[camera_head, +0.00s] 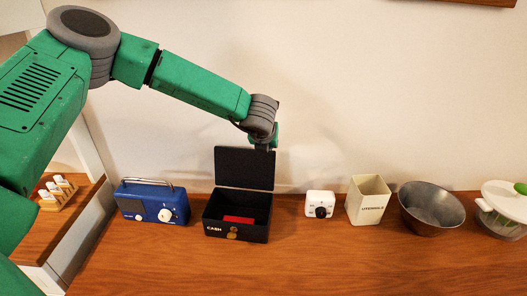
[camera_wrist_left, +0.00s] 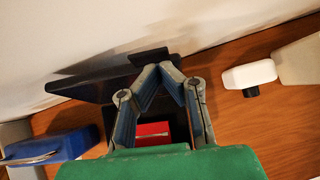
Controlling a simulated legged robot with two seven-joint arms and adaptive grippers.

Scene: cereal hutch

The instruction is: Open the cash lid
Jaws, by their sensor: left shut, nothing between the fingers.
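The black cash box (camera_head: 220,229) stands on the wooden counter, with its "CASH" label and a round brass-coloured latch in front. Its lid (camera_head: 244,168) stands up about vertical at the back, so the box is open. A red item (camera_head: 238,219) lies inside and also shows in the left wrist view (camera_wrist_left: 152,130). My left gripper (camera_head: 263,147) is at the top edge of the lid, toward its right end. In the left wrist view its fingers (camera_wrist_left: 165,68) meet at the tips, shut and empty, with the dark lid (camera_wrist_left: 85,88) beyond them. I cannot tell whether they touch it. My right gripper is out of view.
A blue radio (camera_head: 152,203) stands left of the box. To the right are a white timer (camera_head: 320,204), a cream utensils holder (camera_head: 368,200), a metal bowl (camera_head: 431,208) and a white-lidded container (camera_head: 503,203). The wall is close behind; the front counter is clear.

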